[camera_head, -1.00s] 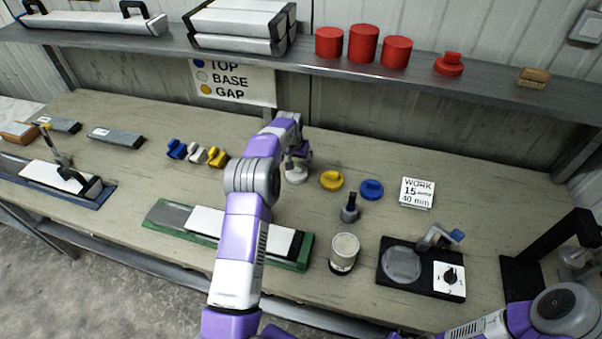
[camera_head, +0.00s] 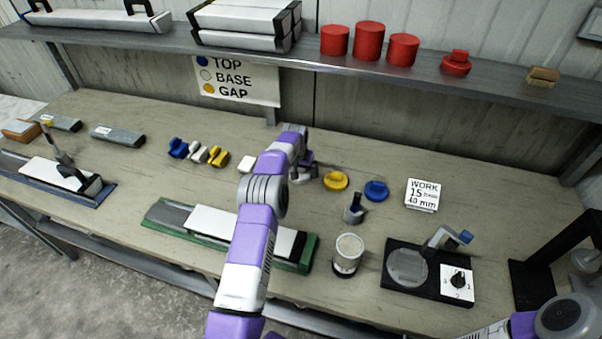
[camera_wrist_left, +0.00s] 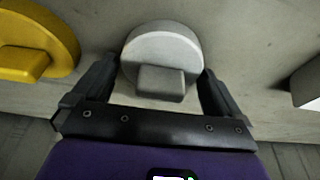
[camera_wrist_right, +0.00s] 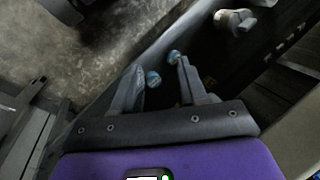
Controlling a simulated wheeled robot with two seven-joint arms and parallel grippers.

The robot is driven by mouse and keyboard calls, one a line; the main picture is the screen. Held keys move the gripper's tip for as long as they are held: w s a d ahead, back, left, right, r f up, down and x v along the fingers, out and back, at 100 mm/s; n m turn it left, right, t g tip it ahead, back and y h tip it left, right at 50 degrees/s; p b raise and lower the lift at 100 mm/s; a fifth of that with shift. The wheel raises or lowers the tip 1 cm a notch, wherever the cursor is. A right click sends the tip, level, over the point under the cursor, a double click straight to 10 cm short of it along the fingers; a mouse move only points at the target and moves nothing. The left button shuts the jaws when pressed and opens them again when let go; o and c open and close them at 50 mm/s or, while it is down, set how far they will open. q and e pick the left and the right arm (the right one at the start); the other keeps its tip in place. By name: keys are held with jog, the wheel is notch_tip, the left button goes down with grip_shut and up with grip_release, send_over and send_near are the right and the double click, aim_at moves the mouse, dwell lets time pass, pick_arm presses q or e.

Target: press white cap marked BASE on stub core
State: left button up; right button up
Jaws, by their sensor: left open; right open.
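The white cap (camera_wrist_left: 162,52), round with a raised square grip, sits between the fingers of my open left gripper (camera_wrist_left: 160,88) in the left wrist view, with gaps visible at its sides. In the head view the left gripper (camera_head: 302,170) is low over the back middle of the bench and mostly hides the cap (camera_head: 298,180). No lettering is readable on the cap. A short pale cylinder, apparently the stub core (camera_head: 347,254), stands upright nearer the bench front. My right gripper (camera_wrist_left: 160,88) is not in this view; its open, empty fingers show in the right wrist view (camera_wrist_right: 160,80).
A yellow cap (camera_head: 336,180) and a blue cap (camera_head: 376,191) lie right of the white one. A dark small tool (camera_head: 353,212) stands behind the cylinder. A green tray (camera_head: 165,214) is left, a black dial device (camera_head: 408,268) right. A shelf (camera_head: 420,78) overhangs the back.

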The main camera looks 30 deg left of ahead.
pick_arm(q)
jog(key=c, duration=0.7)
jog(key=shift+r+p, duration=1.75)
jog(key=shift+r, duration=1.25)
